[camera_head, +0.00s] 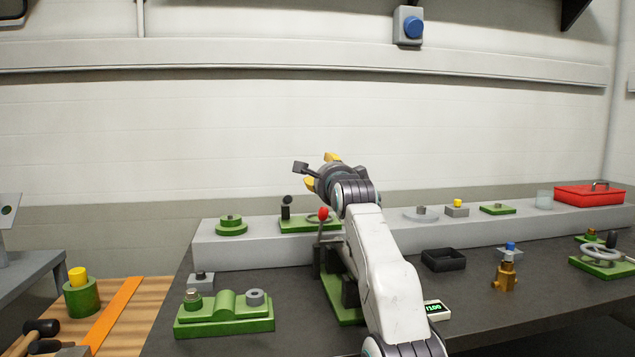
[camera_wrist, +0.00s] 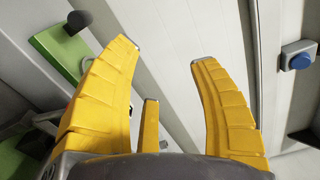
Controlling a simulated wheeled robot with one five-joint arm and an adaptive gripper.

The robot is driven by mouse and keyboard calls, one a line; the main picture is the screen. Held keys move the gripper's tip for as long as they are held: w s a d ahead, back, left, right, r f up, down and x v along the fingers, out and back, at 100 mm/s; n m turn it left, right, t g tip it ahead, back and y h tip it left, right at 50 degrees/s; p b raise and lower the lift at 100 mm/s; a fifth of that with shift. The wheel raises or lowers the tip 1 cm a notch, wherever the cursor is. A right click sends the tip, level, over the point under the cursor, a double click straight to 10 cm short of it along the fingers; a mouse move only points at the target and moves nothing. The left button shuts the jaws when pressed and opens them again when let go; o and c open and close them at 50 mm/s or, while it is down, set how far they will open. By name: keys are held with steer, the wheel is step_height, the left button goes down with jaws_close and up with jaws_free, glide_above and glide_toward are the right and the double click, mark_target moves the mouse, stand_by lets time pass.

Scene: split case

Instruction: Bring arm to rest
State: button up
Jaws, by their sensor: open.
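My gripper has yellow padded fingers; in the wrist view (camera_wrist: 165,72) they stand wide apart with nothing between them. In the head view my gripper (camera_head: 321,172) is raised above the bench, in front of the wall, and points away from me and to the left. My white arm reaches up from the bottom of the picture. It partly hides a green fixture (camera_head: 340,303) with a red-knobbed lever (camera_head: 323,215) on the bench.
A dark bench (camera_head: 480,290) carries a grey raised shelf (camera_head: 262,250), green fixtures (camera_head: 224,315), a black tray (camera_head: 443,260), a brass valve (camera_head: 505,272) and a handwheel (camera_head: 601,254). A red box (camera_head: 589,195) sits at the right. A blue button (camera_head: 413,27) is on the wall.

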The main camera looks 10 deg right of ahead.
steer(key=s+r+n+g+p, duration=0.3)
steer(key=s+n+g+p, duration=0.5)
steer(key=s+p, duration=0.8)
steer(key=s+f+n+g+p, duration=0.2)
steer(key=s+f+n+p, duration=0.1)
steer(key=s, duration=0.9)
steer(key=s+f+n+g+p, duration=0.2)
steer(key=s+f+n+p, duration=0.2)
steer(key=s, duration=0.9)
steer(key=s+f+n+g+p, duration=0.2)
steer(key=s+f+n+p, duration=0.1)
steer(key=s, duration=0.9)
steer(key=shift+s+a+f+n+g+p, duration=0.25)
steer(key=shift+a+f+n+g+p, duration=0.1)
steer(key=shift+n+p, duration=0.6)
